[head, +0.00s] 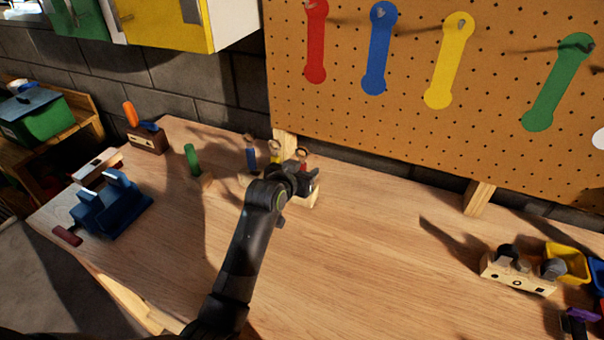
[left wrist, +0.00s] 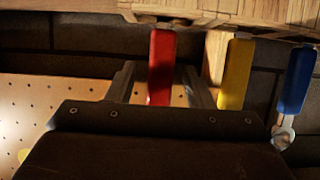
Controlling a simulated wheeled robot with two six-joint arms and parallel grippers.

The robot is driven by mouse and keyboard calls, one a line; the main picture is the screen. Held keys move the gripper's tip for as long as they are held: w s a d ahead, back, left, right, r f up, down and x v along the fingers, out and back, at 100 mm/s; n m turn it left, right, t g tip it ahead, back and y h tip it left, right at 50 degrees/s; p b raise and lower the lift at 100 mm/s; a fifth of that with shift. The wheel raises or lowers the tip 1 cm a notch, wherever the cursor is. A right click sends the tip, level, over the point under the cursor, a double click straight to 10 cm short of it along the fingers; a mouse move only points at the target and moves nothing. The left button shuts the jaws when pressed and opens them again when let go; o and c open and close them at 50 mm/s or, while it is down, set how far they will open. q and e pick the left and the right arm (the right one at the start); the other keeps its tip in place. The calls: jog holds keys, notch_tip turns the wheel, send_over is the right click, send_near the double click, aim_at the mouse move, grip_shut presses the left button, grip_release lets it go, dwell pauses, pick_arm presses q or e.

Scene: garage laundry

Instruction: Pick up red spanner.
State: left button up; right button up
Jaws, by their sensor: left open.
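The red spanner (head: 303,158) stands upright in a small wooden rack (head: 312,199) at the back of the bench, below the pegboard. The yellow spanner (head: 275,152) and blue spanner (head: 251,158) stand to its left. My left gripper (head: 308,176) is at the rack, partly covering the red spanner. In the left wrist view the red spanner's handle (left wrist: 162,62) shows between the two open fingers, with the yellow spanner (left wrist: 234,74) and blue spanner (left wrist: 295,80) to the right. Contact with the fingers cannot be told. The red spanner's lower part is hidden in the head view.
A pegboard (head: 400,120) with red, blue, yellow and green spanner shapes rises behind. A blue vise (head: 118,208), green cylinder (head: 192,159) and wooden block holder (head: 147,140) are at left. Another wooden holder (head: 515,276) and yellow bin (head: 567,264) are at right. The middle bench is clear.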

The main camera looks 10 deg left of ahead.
pick_arm(q)
jog(key=shift+x, duration=1)
grip_shut()
notch_tip(320, 180, up, 10)
jog(key=b, duration=0.1)
